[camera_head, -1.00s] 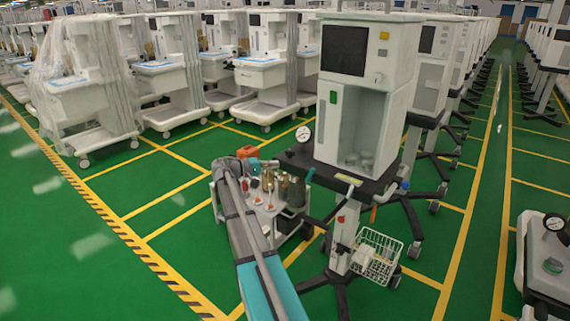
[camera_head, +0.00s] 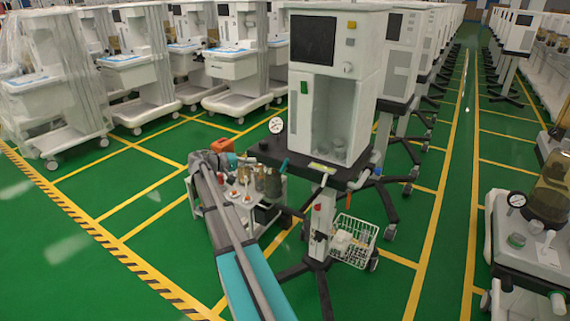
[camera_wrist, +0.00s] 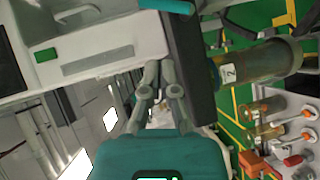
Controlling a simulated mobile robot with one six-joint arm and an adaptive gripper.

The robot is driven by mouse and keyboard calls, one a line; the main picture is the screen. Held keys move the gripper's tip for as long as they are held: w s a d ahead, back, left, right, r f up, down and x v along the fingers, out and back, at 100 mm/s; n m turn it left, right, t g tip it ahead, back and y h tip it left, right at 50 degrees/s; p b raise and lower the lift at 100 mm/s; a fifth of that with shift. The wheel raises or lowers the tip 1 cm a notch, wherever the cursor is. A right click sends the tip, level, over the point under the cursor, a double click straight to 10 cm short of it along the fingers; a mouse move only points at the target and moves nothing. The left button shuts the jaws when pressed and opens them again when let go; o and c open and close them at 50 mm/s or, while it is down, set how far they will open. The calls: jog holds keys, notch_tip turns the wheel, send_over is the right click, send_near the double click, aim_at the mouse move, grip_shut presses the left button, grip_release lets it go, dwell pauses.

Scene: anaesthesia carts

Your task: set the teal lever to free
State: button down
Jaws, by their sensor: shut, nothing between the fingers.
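The teal lever (camera_head: 283,168) sticks out at the front left edge of the dark tray on the near anaesthesia cart. In the wrist view a teal bar (camera_wrist: 167,5), apparently this lever, crosses the tray edge at the top and is partly cut off. My gripper (camera_wrist: 160,68) is shut and empty, with its fingers beside the dark tray edge and apart from the bar. In the head view my arm reaches up to the left of the cart; the fingers cannot be made out there. The lever's position marking is not readable.
A small trolley (camera_head: 245,203) with bottles and an orange object (camera_head: 221,146) stands left of the cart, close to my arm. A wire basket (camera_head: 353,240) hangs on the cart's pole. Green floor lies open at left.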

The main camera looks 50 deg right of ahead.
jog(key=s+d+f+m+t+y+p, duration=0.5)
jog(key=s+f+m+t+y, duration=0.2)
jog(key=s+f+m+y, duration=0.45)
jog(key=s+d+r+m+t+y, duration=0.3)
jog(key=s+d+r+m+t, duration=0.1)
jog(key=r+m+t, duration=0.2)
jog(key=s+d+r+m+t+y, duration=0.3)
jog(key=s+d+r+m+t, duration=0.1)
jog(key=r+m+t, duration=0.3)
jog(key=shift+s+d+y, duration=0.15)
jog(key=shift+d+y, duration=0.2)
jog(key=shift+d, duration=0.15)
jog(key=shift+f, duration=0.1)
dwell(0.4)
